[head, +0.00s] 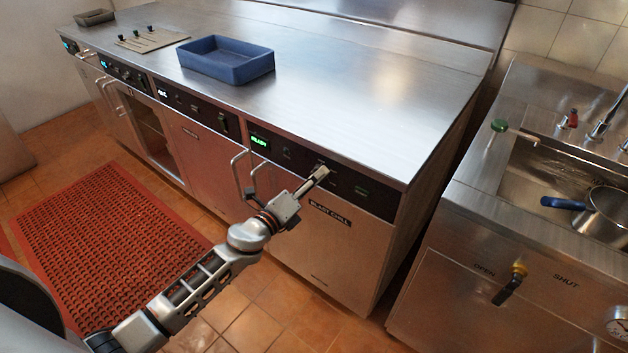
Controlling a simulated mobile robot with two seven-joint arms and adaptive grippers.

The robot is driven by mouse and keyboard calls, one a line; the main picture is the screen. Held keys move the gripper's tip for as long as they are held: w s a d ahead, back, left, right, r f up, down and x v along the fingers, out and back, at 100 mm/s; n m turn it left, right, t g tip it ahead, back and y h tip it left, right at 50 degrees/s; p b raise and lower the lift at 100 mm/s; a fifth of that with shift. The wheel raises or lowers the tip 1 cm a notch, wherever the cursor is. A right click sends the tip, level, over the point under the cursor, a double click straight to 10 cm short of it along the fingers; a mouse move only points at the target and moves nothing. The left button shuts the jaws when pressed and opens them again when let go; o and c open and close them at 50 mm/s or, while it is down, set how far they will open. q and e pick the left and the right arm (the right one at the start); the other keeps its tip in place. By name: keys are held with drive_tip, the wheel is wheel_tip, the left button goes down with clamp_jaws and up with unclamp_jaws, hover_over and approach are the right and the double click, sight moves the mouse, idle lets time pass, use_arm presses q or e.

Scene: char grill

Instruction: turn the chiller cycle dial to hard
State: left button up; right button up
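The blast chill unit's black control panel (343,184) runs along the front edge of the steel counter. A green display reading READY (260,142) is at its left end. A small dark control (287,153) sits right of the display; I cannot tell whether it is the cycle dial. My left gripper (321,173) is at the middle of the panel, its fingertips at or just in front of it. It covers part of the panel, and any dial there is hidden. I cannot tell whether its fingers are open or hold anything. My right gripper is out of view.
The BLAST CHILL door (330,250) is below the panel, with a bar handle (238,172) at left. A blue tray (226,60) stands on the counter. A sink unit (470,265) with a pot (606,213) is at right. A red mat (105,235) covers the left floor.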

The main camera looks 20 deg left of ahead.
use_arm(q)
drive_tip(key=v, duration=1.2)
idle(0.4)
drive_tip(key=s+d+f+n+g+y, duration=0.1)
drive_tip(key=s+f+n+g, duration=0.2)
drive_tip(key=s+f+n, duration=0.6)
drive_tip(key=s+d+f+n+g+y, duration=0.2)
drive_tip(key=s+f+n, duration=0.8)
drive_tip(key=n, duration=0.5)
drive_tip(key=s+g, duration=0.1)
drive_tip(key=s, duration=0.1)
drive_tip(key=shift+s+d+g+y+p, duration=0.15)
drive_tip(key=shift+s+g+y+p, duration=0.15)
drive_tip(key=shift+s+p, duration=0.1)
